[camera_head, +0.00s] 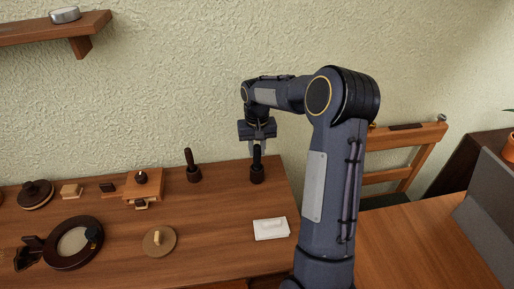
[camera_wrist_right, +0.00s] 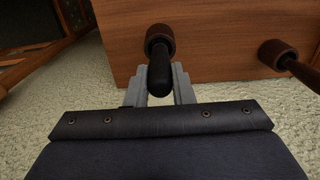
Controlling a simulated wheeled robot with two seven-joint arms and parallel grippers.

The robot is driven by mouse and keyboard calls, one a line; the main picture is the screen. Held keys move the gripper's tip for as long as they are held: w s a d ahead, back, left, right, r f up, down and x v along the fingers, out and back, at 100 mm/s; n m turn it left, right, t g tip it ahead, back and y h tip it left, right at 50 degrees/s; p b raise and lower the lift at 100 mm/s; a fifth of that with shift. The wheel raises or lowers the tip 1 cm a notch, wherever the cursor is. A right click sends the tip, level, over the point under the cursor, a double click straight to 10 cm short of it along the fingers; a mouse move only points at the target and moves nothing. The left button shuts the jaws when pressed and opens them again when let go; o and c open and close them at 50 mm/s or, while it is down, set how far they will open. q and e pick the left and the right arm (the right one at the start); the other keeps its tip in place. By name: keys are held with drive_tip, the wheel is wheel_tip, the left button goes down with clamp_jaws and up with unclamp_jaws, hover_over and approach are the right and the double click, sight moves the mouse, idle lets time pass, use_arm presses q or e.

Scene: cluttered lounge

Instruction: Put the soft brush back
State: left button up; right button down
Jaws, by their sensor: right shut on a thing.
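The soft brush appears to be the upright tool with a black handle (camera_wrist_right: 159,74) in my right gripper (camera_wrist_right: 159,92). It shows at the table's back right in the head view (camera_head: 257,157). Its lower end is in or against a dark brown round cup (camera_head: 257,174), also seen in the wrist view (camera_wrist_right: 160,36); bristles are hidden. My right gripper, above the cup in the head view (camera_head: 258,147), is shut on the handle. A similar upright dark tool (camera_head: 190,157) stands in a second cup (camera_head: 194,175) to the left. My left gripper is not in view.
The wooden table (camera_head: 215,215) also holds a white block (camera_head: 271,229), a round wooden lid (camera_head: 158,241), a dark ring (camera_head: 72,243) and small wooden items at left. A wall shelf (camera_head: 45,30) hangs upper left. A chair (camera_head: 400,150) stands right. The table's middle is clear.

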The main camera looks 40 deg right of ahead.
drive_tip(key=shift+f, duration=0.2)
drive_tip(key=c, duration=1.3)
unclamp_jaws()
drive_tip(key=shift+o, duration=0.2)
drive_tip(key=shift+r, duration=0.1)
wheel_tip(320, 180, up, 12)
drive_tip(key=s+a+r+n+t+y, duration=0.2)
drive_tip(key=s+a+r+t, duration=0.15)
drive_tip(key=s+a, duration=0.65)
drive_tip(key=s+a+f+n+t+y, duration=0.1)
drive_tip(key=s+a+f, duration=0.2)
drive_tip(key=s+a, duration=0.2)
drive_tip(key=s+a+f+n+t, duration=0.1)
drive_tip(key=s+a+f, duration=0.2)
drive_tip(key=s, duration=0.7)
drive_tip(key=a, duration=0.2)
drive_tip(key=shift+s+a+f+y, duration=0.2)
drive_tip(key=shift+s+a+y, duration=0.1)
drive_tip(key=shift+y, duration=0.1)
